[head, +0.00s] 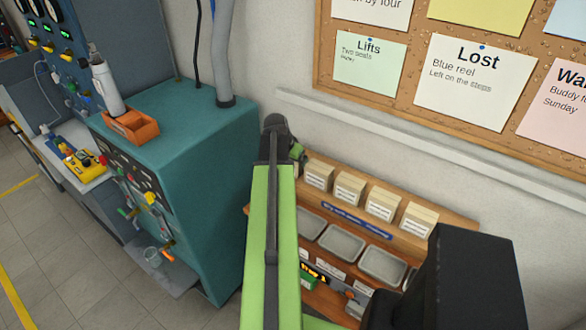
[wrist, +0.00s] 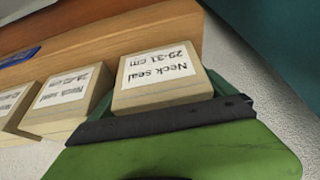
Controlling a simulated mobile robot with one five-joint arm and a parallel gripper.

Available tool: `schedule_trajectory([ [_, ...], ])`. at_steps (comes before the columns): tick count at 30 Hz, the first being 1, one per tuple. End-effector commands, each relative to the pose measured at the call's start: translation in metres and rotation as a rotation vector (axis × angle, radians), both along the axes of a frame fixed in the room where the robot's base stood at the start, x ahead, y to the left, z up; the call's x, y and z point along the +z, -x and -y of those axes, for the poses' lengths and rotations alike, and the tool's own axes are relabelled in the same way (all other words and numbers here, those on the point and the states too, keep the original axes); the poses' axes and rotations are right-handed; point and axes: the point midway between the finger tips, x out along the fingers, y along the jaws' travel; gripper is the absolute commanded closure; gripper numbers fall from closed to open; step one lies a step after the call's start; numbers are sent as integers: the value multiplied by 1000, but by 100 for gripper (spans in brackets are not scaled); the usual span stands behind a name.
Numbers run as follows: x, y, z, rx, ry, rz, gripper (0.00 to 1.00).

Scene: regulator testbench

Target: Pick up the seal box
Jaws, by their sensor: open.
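A cream seal box (wrist: 158,80) fills the middle of the wrist view, its white label reading "Neck seal 29-31 cm" upside down. My gripper (wrist: 165,118) is green with a dark edge strip that crosses the box's near side; green parts show at both sides of the box. The jaws are open, and contact with the box cannot be told. In the head view my gripper (head: 280,145) is at the far end of my green arm, at the left end of a row of seal boxes (head: 349,188) on a wooden shelf (head: 458,226). My arm hides part of the shelf.
More neck seal boxes (wrist: 66,97) stand to the left in the wrist view. Grey trays (head: 341,243) sit below the boxes. A teal cabinet (head: 205,135) stands close on the left. A wall with a corkboard (head: 420,75) is behind.

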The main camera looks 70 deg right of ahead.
Motion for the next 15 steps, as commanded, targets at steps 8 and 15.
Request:
schedule_trajectory([
  [8,0,0,1,1,0,0,15],
  [15,0,0,0,1,0,0,46],
])
